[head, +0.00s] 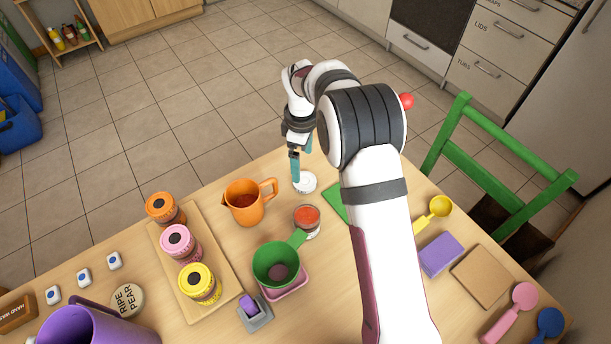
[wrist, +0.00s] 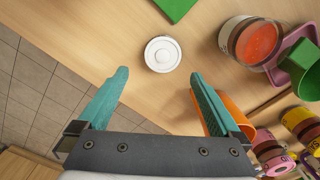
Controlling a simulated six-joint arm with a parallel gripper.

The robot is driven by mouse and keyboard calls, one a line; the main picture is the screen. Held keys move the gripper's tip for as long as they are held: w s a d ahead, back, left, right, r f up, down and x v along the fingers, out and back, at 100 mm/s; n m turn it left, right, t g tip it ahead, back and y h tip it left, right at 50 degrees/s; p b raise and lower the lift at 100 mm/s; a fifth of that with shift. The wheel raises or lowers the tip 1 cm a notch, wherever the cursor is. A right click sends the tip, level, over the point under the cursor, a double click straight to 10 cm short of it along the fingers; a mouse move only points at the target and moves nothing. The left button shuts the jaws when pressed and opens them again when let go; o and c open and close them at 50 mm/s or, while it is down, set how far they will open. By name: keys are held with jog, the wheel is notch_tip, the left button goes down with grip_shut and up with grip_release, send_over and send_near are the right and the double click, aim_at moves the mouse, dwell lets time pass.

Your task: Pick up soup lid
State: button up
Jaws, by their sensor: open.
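The soup lid (wrist: 162,54) is a round white disc with a raised knob, lying flat on the wooden table. In the head view the lid (head: 306,183) lies near the far table edge, partly behind my fingers. My gripper (wrist: 160,95) has teal fingers and is open and empty. In the wrist view the lid lies ahead of the gap between the fingertips, apart from both. In the head view my gripper (head: 301,163) hangs just above and beside the lid. A glass jar of red soup (head: 307,219) stands open nearer the camera.
An orange jug (head: 246,202) stands left of the lid, close to one finger in the wrist view. A green flat piece (head: 337,200) lies to the right. A green ladle-like scoop (head: 277,263) and a tray with several jars (head: 217,243) stand nearer. Bare table surrounds the lid.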

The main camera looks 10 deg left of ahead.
aim_at(304, 180)
jog(key=f, duration=0.7)
jog(key=shift+s+d, duration=0.25)
jog(key=shift+d, duration=0.05)
jog(key=c, duration=1.2)
notch_tip(304, 180, up, 11)
jog(key=s, duration=0.1)
jog(key=shift+c, duration=0.2)
jog(key=s+d+r, duration=0.1)
jog(key=s+r, duration=0.1)
jog(key=s, duration=0.4)
jog(key=s+d+r, duration=0.2)
jog(key=s+r, duration=0.1)
jog(key=s, duration=0.2)
jog(key=shift+n, duration=0.3)
jog(key=shift+s+a+f, duration=0.1)
jog(key=shift+f, duration=1.45)
jog(key=shift+a+f, duration=0.1)
jog(key=shift+f, duration=1.45)
jog(key=shift+f, duration=0.85)
jog(key=o, duration=1.2)
jog(key=shift+o, duration=0.2)
jog(key=shift+r, duration=2.5)
jog(key=shift+r, duration=0.1)
